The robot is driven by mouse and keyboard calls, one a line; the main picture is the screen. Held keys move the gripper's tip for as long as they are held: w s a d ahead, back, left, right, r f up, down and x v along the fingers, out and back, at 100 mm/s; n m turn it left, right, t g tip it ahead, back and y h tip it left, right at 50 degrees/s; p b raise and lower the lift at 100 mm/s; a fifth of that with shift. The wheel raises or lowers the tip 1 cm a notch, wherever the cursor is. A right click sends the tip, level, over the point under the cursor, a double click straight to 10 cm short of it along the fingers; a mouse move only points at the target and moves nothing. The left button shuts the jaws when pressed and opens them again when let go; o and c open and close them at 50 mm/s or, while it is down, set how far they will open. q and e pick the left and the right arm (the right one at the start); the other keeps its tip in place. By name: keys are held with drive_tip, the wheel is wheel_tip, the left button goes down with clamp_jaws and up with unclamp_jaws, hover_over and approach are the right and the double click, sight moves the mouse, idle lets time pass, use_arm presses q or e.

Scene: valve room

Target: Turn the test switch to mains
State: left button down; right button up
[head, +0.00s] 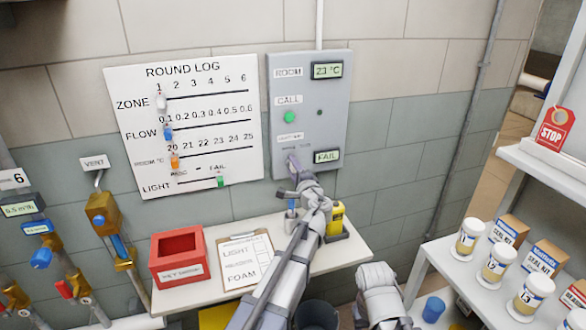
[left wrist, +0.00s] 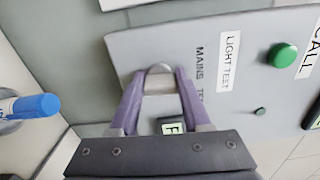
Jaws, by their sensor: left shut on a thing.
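The grey panel (head: 335,130) hangs on the wall, with a green call button (head: 289,117), a 23 °C display and a lower display (head: 327,157) reading FAIL. My left gripper (head: 293,163) is at the panel's lower left, just under the light test label. In the left wrist view its purple fingers close on the sides of the grey test switch knob (left wrist: 159,70). The light test label (left wrist: 229,62) and the word MAINS show beside the knob, with another word partly hidden by a finger. I cannot tell which way the knob points. My right gripper is not in view.
A shelf below the panel holds a red box (head: 180,258), a clipboard (head: 248,262) and a yellow device (head: 337,218). The round log board (head: 185,125) hangs left of the panel. White jars (head: 469,238) stand on a rack at right.

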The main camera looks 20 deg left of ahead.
use_arm(q)
drive_tip(key=shift+n, duration=0.5)
drive_tip(key=shift+c, duration=1.8)
unclamp_jaws()
drive_tip(key=shift+s, duration=0.1)
drive_tip(key=v, duration=0.7)
drive_tip(key=shift+s+d, duration=0.25)
